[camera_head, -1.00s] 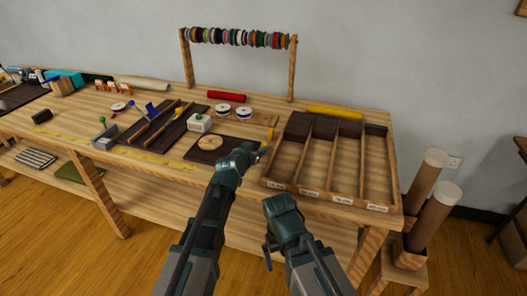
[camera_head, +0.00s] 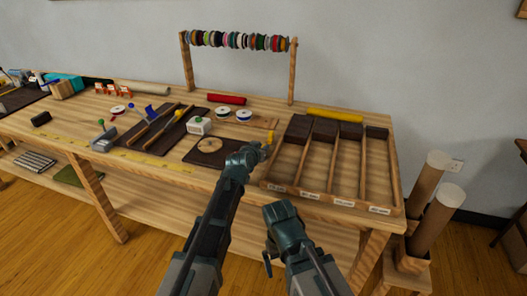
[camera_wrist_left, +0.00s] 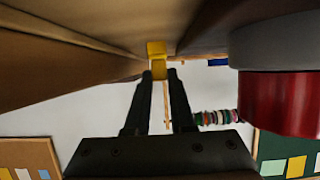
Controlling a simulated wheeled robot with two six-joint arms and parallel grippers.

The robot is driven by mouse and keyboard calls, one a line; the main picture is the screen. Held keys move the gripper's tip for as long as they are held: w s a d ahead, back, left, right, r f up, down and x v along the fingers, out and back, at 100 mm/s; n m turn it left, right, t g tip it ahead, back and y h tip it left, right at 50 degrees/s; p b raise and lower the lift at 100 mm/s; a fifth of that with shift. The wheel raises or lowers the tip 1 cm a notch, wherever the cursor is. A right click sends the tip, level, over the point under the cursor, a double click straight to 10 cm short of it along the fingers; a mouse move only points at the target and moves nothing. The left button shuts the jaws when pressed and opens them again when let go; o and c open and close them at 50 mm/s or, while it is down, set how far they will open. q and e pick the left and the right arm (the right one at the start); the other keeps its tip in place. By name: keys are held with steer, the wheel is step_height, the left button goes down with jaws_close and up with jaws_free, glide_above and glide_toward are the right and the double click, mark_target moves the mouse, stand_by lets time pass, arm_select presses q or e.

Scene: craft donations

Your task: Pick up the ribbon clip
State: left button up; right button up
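A small yellow clip, which I take for the ribbon clip (camera_head: 269,138), shows at the tip of my left gripper (camera_head: 263,151), by the left wall of the divided wooden tray. In the left wrist view the yellow clip (camera_wrist_left: 157,49) lies between the two dark fingertips of my left gripper (camera_wrist_left: 159,74). They close in on both sides of it, with no clear gap visible. Whether it still touches a surface I cannot tell. My right gripper (camera_head: 268,262) hangs in front of the bench edge, small and dark; its fingers are unclear.
The divided tray (camera_head: 284,185) with dark pieces at its back stands right of my left gripper. A dark mat with a round wooden disc (camera_head: 210,146) lies to its left. White spools (camera_head: 244,115) and a spool rack (camera_head: 294,75) are behind. A red cylinder (camera_wrist_left: 285,103) looms close in the wrist view.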

arm_select(q)
jaws_close()
steer(key=shift+r, duration=0.15)
step_height(320, 180, up, 3)
steer(key=p, duration=0.3)
steer(key=shift+r+p, duration=0.4)
steer(key=shift+p, duration=0.15)
steer(key=s+a, duration=0.1)
steer(key=s, duration=0.4)
steer(key=s+a, duration=0.1)
steer(key=s, duration=0.4)
steer(key=s+a+r+p, duration=0.1)
steer(key=s, duration=0.4)
steer(key=shift+s+a, duration=0.1)
steer(key=shift+s, duration=0.25)
steer(key=shift+w, duration=0.15)
